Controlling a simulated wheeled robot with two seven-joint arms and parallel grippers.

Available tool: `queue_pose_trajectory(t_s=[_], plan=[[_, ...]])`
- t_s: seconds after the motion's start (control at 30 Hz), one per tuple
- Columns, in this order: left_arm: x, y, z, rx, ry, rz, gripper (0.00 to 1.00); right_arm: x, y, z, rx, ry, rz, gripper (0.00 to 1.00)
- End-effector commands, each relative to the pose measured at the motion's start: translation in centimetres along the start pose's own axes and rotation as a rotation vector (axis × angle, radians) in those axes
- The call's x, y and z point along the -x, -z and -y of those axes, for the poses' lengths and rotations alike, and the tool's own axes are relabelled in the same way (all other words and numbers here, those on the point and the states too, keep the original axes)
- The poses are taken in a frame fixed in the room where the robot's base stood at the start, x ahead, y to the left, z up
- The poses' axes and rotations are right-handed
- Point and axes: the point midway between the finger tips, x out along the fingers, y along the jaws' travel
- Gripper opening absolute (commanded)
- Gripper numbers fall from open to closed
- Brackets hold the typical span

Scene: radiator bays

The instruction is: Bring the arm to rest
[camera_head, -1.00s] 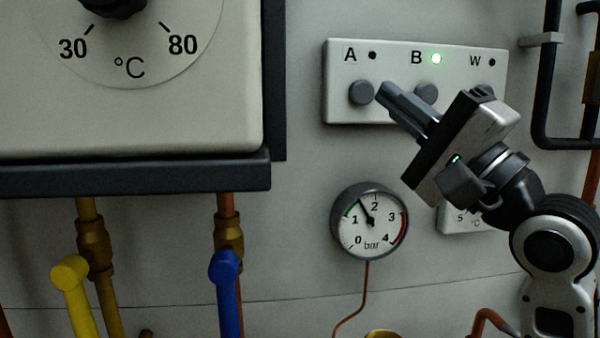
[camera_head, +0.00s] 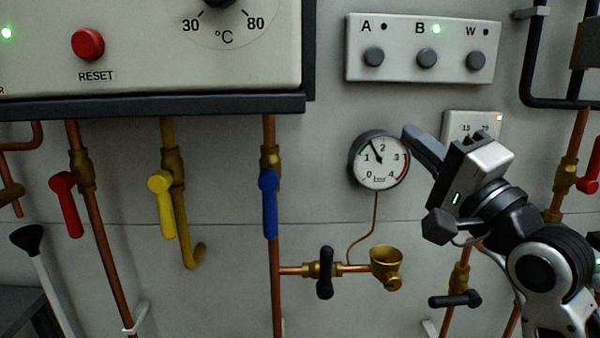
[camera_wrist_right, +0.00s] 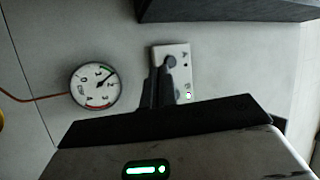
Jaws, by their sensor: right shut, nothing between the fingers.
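My right gripper (camera_head: 408,134) is shut and empty. In the head view it is in front of the wall, its fingers pointing up and left, with the tips beside the upper right rim of the pressure gauge (camera_head: 379,160). Whether they touch the gauge cannot be told. In the wrist view the shut fingers (camera_wrist_right: 160,75) point up in front of the white panel with A, B and W buttons (camera_wrist_right: 184,58). That panel (camera_head: 422,75) is above the gripper in the head view, with the green light at B lit. My left gripper is not in view.
A grey boiler box (camera_head: 150,60) with a dark lower edge fills the upper left. Below it are pipes with red (camera_head: 66,204), yellow (camera_head: 162,204) and blue (camera_head: 268,203) valve levers. A brass funnel (camera_head: 386,265) is below the gauge. A small white thermostat box (camera_head: 470,125) is partly hidden behind my gripper.

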Motion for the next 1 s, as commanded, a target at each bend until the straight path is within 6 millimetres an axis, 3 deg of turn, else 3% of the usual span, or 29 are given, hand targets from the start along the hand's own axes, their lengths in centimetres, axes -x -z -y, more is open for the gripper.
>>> queue_pose_trajectory(t_s=[0.17, 0.27, 0.4, 0.47, 0.6, 0.7, 0.8, 0.9, 1.0], plan=[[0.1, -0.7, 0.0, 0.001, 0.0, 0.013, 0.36, 1.6, -0.9, -7.7, 0.133, -0.153, -0.023, 0.0], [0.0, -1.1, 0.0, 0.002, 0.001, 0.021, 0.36, 3.8, -2.0, -13.5, 0.248, -0.274, -0.017, 0.0], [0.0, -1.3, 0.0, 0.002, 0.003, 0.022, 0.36, 9.2, -4.8, -22.4, 0.459, -0.475, 0.047, 0.0], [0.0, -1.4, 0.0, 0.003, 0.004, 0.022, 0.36, 12.0, -6.2, -25.7, 0.55, -0.555, 0.095, 0.0], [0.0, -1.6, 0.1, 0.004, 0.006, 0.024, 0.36, 19.6, -10.3, -32.1, 0.759, -0.718, 0.253, 0.0], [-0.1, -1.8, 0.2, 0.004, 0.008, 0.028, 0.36, 25.3, -13.3, -35.2, 0.891, -0.804, 0.392, 0.0], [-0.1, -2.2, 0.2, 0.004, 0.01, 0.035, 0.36, 30.2, -16.0, -37.0, 0.996, -0.854, 0.524, 0.0], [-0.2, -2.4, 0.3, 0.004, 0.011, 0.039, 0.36, 33.7, -17.9, -37.9, 1.069, -0.879, 0.625, 0.0], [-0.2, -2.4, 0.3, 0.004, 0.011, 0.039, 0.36, 35.7, -19.0, -38.2, 1.109, -0.887, 0.686, 0.0]])
